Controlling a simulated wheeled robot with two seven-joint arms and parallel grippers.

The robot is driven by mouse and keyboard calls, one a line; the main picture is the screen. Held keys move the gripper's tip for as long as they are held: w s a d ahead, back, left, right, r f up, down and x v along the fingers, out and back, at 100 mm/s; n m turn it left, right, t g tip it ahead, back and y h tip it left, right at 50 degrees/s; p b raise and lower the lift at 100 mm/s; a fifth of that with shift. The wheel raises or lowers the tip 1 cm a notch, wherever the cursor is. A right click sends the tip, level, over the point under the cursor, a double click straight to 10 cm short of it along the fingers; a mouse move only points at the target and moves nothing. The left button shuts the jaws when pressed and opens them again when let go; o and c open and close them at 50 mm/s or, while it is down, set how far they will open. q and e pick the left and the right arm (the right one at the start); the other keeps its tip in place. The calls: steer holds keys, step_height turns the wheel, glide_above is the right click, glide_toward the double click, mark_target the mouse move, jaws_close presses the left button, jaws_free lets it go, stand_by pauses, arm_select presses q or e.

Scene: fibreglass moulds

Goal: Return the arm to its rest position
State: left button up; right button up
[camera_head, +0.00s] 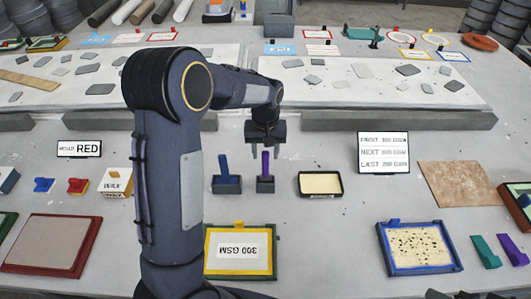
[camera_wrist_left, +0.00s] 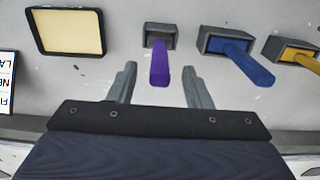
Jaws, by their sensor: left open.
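My left arm comes in from the left in the head view and reaches over the table. Its gripper (camera_head: 266,148) hangs above and behind a purple-handled tool (camera_head: 265,165) standing in a small dark holder (camera_head: 265,185). In the left wrist view my left gripper (camera_wrist_left: 160,82) is open, with its two fingers apart. The purple handle (camera_wrist_left: 160,65) shows between the fingers in the picture; nothing appears gripped. My right gripper is not in view.
A blue-handled tool (camera_head: 224,167) in its holder stands left of the purple one. A cream-filled tray (camera_head: 320,184) lies right. A sign board (camera_head: 383,152) stands farther right. A yellow-framed "300 GSM" panel (camera_head: 239,271) lies in front. A raised pale slab (camera_head: 340,84) is behind.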

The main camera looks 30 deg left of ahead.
arm_select(q)
steer(key=shift+r+p, duration=0.55)
steer(key=shift+r, duration=0.9)
